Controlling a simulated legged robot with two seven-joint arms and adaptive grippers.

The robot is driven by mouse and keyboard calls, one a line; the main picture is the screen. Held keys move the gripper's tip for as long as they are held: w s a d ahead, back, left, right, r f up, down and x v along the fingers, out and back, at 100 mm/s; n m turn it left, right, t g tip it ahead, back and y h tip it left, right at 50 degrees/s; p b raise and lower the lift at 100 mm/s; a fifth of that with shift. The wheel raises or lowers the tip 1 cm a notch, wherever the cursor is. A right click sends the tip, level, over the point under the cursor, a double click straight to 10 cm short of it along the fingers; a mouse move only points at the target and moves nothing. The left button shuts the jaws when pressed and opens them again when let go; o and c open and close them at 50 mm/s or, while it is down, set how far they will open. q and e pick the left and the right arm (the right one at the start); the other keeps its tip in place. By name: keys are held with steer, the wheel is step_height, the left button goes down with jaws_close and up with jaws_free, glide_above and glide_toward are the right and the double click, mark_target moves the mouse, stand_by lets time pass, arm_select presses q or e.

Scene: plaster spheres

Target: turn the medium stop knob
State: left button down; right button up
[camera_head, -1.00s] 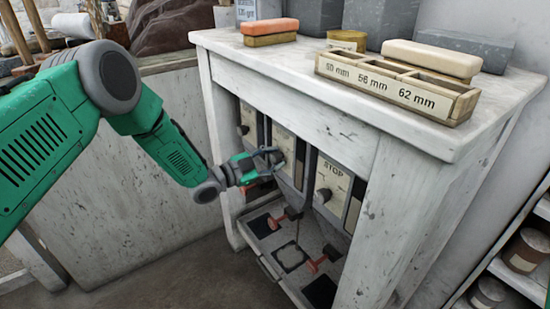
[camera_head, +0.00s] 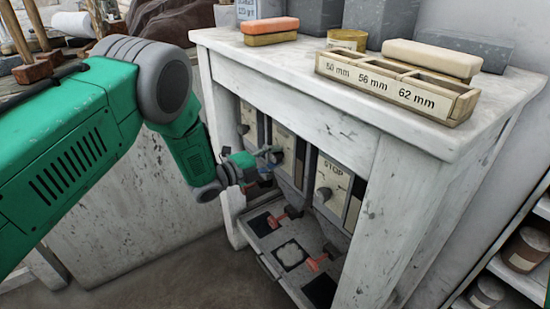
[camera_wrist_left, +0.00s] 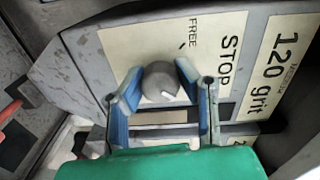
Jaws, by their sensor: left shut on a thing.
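Three grey dispensers with cream faceplates and round knobs stand side by side under the table. My left gripper (camera_head: 268,158) is at the middle one (camera_head: 287,143). In the left wrist view, its blue fingers are shut on a round grey knob (camera_wrist_left: 160,84), one finger on each side. The knob has a small white mark, and its plate reads FREE, STOP and 120 grit. In the head view the gripper largely hides this knob. The right dispenser's knob (camera_head: 324,194) sits beside a STOP label, and the left knob (camera_head: 243,129) is clear of the gripper.
A speckled tray (camera_head: 262,223) with red-handled parts lies below the dispensers. The worn white table (camera_head: 300,60) overhangs them, its front leg (camera_head: 385,215) at the right. On top stands a wooden rack (camera_head: 390,88) marked 50, 56 and 62 mm.

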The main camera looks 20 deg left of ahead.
arm_select(q)
steer(key=shift+s+f+m, duration=0.2)
steer(key=shift+f+m, duration=0.1)
steer(key=shift+m, duration=0.2)
steer(key=c, duration=1.2)
jaws_free()
steer(key=shift+d, duration=0.1)
steer(key=shift+r, duration=0.1)
steer(key=shift+w, duration=0.1)
steer(key=shift+s+a, duration=0.3)
steer(key=shift+a, duration=0.05)
steer(key=v, duration=1.1)
steer(key=shift+s, duration=0.1)
